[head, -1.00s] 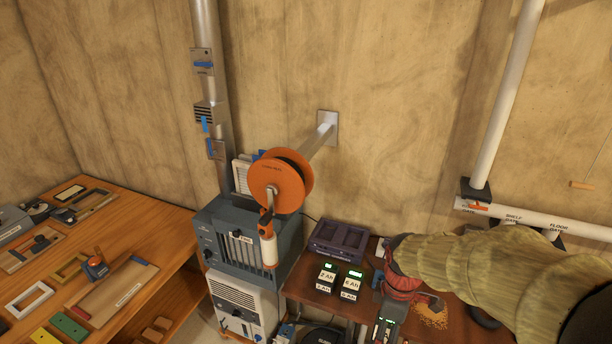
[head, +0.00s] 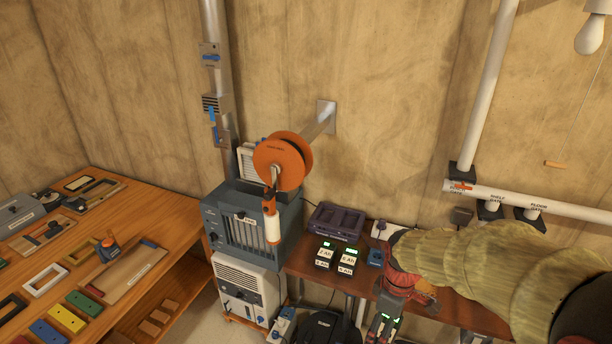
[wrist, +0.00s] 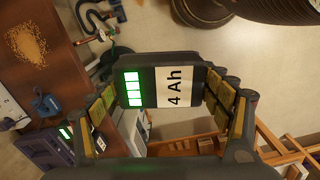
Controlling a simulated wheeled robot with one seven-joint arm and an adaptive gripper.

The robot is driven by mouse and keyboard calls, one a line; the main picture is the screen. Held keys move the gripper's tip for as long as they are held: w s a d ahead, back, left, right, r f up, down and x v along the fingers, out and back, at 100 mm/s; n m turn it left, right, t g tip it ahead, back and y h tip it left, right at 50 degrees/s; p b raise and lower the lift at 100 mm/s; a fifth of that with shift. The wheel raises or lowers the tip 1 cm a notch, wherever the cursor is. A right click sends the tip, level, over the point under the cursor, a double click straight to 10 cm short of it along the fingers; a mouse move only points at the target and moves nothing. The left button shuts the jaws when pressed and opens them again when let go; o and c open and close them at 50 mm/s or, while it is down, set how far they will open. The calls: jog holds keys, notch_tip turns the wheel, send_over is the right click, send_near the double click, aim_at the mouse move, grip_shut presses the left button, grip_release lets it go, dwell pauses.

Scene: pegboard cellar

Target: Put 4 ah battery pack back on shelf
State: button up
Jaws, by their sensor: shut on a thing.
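My gripper (wrist: 170,104) is shut on the 4 Ah battery pack (wrist: 161,86) in the wrist view. The pack is dark, with a white "4 Ah" label and lit green bars, and sits between the two padded fingers. In the head view my gripper (head: 384,326) is low, in front of the brown shelf (head: 440,300), and the held pack is mostly hidden. A 2 Ah pack (head: 325,256) and a 6 Ah pack (head: 348,261) stand side by side on the shelf, left of my gripper. Floor shows below the held pack in the wrist view.
A dark charger (head: 337,221) stands behind the packs. A small blue item (head: 375,257) is right of them. A grey machine (head: 254,232) and orange reel (head: 280,163) are at the left. A sawdust pile (wrist: 26,45) lies on the shelf. A wooden workbench (head: 150,225) stands far left.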

jog(key=shift+w+r+m, duration=0.2)
jog(key=shift+w+m, duration=0.1)
jog(key=shift+m, duration=0.2)
jog(key=w+m, duration=0.2)
jog(key=w+f+m, duration=0.1)
jog(key=w+m, duration=0.1)
jog(key=shift+w+f+m+b, duration=0.15)
jog(key=shift+w+m+b, duration=0.15)
jog(key=shift+m+b, duration=0.1)
jog(key=w+f+m+b, duration=0.2)
jog(key=f, duration=0.7)
jog(key=w+f+m+b, duration=0.3)
jog(key=f, duration=0.7)
jog(key=shift+w, duration=0.2)
